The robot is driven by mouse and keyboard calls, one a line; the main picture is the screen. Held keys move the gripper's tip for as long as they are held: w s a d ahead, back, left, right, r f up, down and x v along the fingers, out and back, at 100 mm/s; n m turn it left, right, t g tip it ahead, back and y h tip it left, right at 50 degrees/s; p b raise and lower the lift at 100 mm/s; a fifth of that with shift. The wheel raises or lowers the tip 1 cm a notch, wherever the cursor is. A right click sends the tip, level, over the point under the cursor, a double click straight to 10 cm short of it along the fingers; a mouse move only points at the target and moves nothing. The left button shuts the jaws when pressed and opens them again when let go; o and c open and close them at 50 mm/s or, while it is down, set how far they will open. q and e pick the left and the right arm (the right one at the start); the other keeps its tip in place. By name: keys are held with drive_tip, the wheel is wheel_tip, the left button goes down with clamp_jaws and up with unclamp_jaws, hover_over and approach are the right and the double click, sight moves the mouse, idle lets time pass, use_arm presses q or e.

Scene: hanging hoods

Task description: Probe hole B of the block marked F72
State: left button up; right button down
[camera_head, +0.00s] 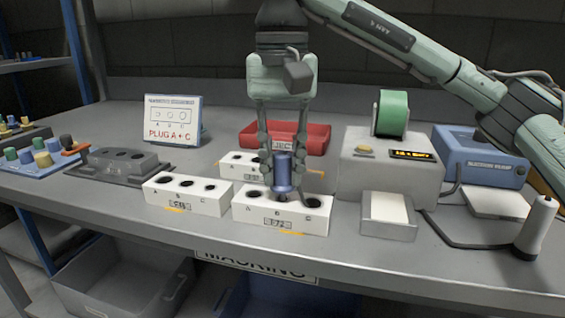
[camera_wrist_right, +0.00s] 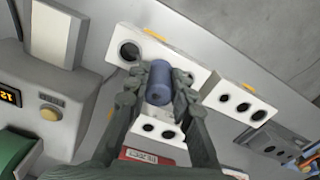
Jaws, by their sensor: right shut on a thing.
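My right gripper (camera_head: 281,175) is shut on a blue cylindrical gauge (camera_head: 283,172), held upright over the front white block (camera_head: 300,225). The gauge's lower end is at the middle hole, B; I cannot tell whether its tip is inside. Holes A and C of this block show to the left and right. Its small label is too blurred to read surely. In the right wrist view the gauge (camera_wrist_right: 159,84) is between the fingers and covers the block's middle; one large hole (camera_wrist_right: 129,50) shows beside it. My left gripper is not in view.
Another white block (camera_head: 185,194) stands left, a third (camera_head: 240,166) behind. A red tray (camera_head: 310,136) is at the back. A grey fixture (camera_head: 120,163) and a "PLUG A + C" sign (camera_head: 172,120) stand left. A grey machine (camera_head: 375,170) and a blue box (camera_head: 478,155) stand right.

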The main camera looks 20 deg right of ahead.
drive_tip(key=shift+f+b, duration=0.55)
drive_tip(key=shift+f, duration=0.35)
idle(0.3)
drive_tip(key=shift+r, duration=0.1)
idle(0.8)
drive_tip(key=shift+r+p, duration=2.9)
drive_tip(key=shift+r, duration=0.05)
drive_tip(key=shift+f, duration=0.1)
